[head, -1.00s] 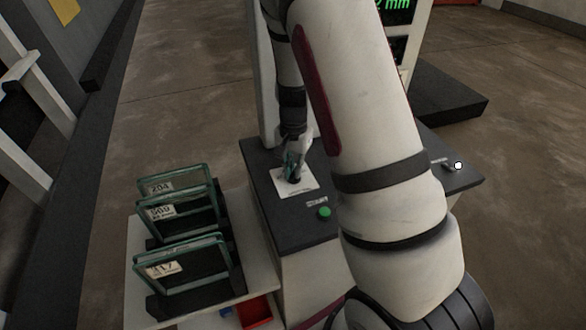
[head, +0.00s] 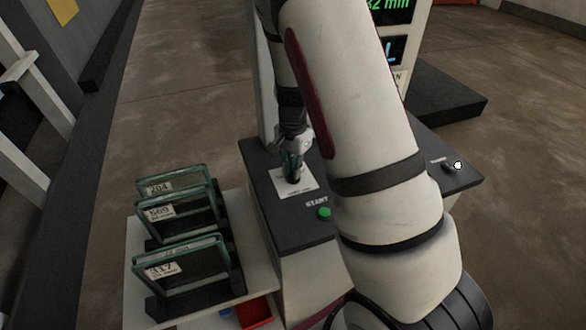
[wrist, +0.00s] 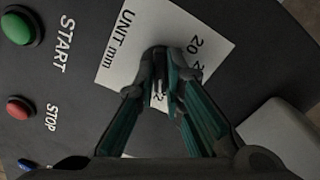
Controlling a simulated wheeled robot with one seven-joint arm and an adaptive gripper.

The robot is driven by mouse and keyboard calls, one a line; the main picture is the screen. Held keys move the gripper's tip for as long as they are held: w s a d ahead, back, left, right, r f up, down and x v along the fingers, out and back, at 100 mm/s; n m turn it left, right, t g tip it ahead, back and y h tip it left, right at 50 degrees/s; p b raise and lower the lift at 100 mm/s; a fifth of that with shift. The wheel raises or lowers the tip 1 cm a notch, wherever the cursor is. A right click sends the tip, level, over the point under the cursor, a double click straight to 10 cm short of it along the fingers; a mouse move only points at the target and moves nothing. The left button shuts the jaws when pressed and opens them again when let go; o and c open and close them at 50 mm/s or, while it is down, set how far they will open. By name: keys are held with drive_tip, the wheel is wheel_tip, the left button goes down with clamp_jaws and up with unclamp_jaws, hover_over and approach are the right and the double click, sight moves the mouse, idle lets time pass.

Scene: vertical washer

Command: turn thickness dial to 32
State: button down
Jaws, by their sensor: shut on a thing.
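The thickness dial (head: 294,180) is a small dark knob on a white scale plate (head: 306,187) on the dark console top. My gripper (head: 293,170) points down at it, with its teal fingers shut on the knob. The wrist view shows the fingertips (wrist: 161,78) closing over the knob, which is mostly hidden. The white plate (wrist: 126,45) there reads "UNIT mm" and a "20" mark; other marks are covered. The green display (head: 388,5) at the top reads about "32 mm", partly cut off.
A green START button (wrist: 18,27) and a red STOP button (wrist: 19,108) lie left of the plate in the wrist view. A rack with labelled glass panes (head: 178,213) stands left of the console. A small knob (head: 456,165) sits at the console's right end.

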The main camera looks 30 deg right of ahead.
drive_tip(key=c, duration=1.7)
unclamp_jaws()
wheel_tip(320, 180, up, 12)
drive_tip(key=s+a+r+n+t+y, duration=0.1)
drive_tip(key=s+a+r+n, duration=0.35)
drive_tip(key=r, duration=0.25)
drive_tip(key=s+a+r+n+t, duration=0.2)
drive_tip(key=s+a+r+n, duration=0.15)
drive_tip(key=s+r, duration=0.2)
drive_tip(key=s+a+r+n+t, duration=0.1)
drive_tip(key=s+n, duration=0.1)
drive_tip(key=s, duration=0.1)
drive_tip(key=s+a+r+n, duration=0.2)
drive_tip(key=s, duration=0.2)
drive_tip(key=s+a+r+n+t+h, duration=0.1)
drive_tip(key=s+r+n, duration=0.1)
drive_tip(key=s, duration=0.2)
drive_tip(key=shift+s+a+r+t, duration=0.15)
drive_tip(key=shift+a+t, duration=0.15)
drive_tip(key=shift+a, duration=0.05)
